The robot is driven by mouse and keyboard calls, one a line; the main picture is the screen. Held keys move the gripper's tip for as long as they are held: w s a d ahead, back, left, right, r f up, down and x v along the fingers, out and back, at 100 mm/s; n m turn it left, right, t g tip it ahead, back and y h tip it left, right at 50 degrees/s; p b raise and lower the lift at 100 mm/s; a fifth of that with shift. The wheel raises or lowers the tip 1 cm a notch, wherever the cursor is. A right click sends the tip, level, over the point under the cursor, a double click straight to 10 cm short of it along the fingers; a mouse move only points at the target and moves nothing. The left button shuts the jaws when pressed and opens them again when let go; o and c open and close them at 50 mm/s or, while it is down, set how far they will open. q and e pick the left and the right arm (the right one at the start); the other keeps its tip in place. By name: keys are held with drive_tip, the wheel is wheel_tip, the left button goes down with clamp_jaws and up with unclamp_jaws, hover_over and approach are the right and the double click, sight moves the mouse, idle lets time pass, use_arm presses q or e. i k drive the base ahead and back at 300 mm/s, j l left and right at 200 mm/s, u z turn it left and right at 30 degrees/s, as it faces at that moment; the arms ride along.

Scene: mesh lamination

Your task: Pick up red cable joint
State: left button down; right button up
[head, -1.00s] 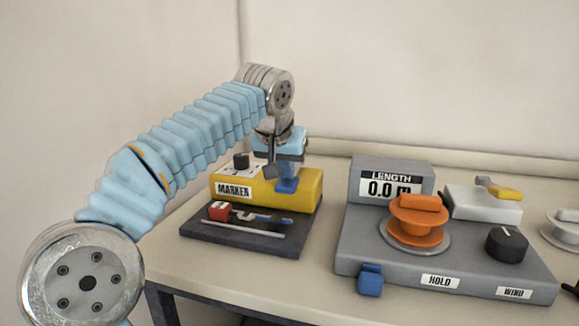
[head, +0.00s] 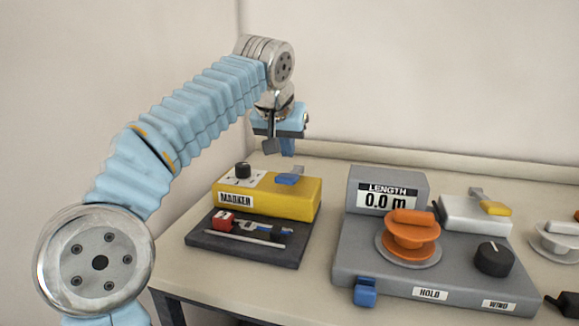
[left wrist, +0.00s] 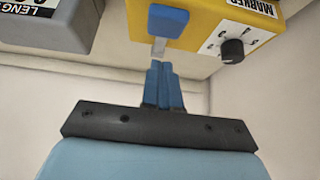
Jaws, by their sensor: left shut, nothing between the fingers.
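A small red piece (head: 222,220), which looks like the red cable joint, lies at the left of the dark tray (head: 280,256) in front of the yellow marker box (head: 290,200). Beside it on the tray are blue and pale parts and a light rod (head: 244,236). My left gripper (head: 287,147) hangs above the back of the marker box, fingers down, shut and empty. In the left wrist view its blue fingers (left wrist: 162,70) are together, close in the picture to the marker's blue lever (left wrist: 167,20). The red piece is not in the left wrist view. My right gripper is not in view.
A grey length unit (head: 350,244) with a display, orange spool (head: 411,234), black knob (head: 494,259) and blue tab (head: 365,291) stands to the right. The marker box carries a black knob (head: 243,170). A strip of table (head: 320,245) is bare between them.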

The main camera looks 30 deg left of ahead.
sight(223, 221)
drive_tip(key=k+l, duration=0.2)
drive_tip(key=k, duration=0.3)
drive_tip(key=k+l, duration=0.15)
drive_tip(key=k, duration=0.3)
drive_tip(key=k+l, duration=0.2)
drive_tip(key=k, duration=0.3)
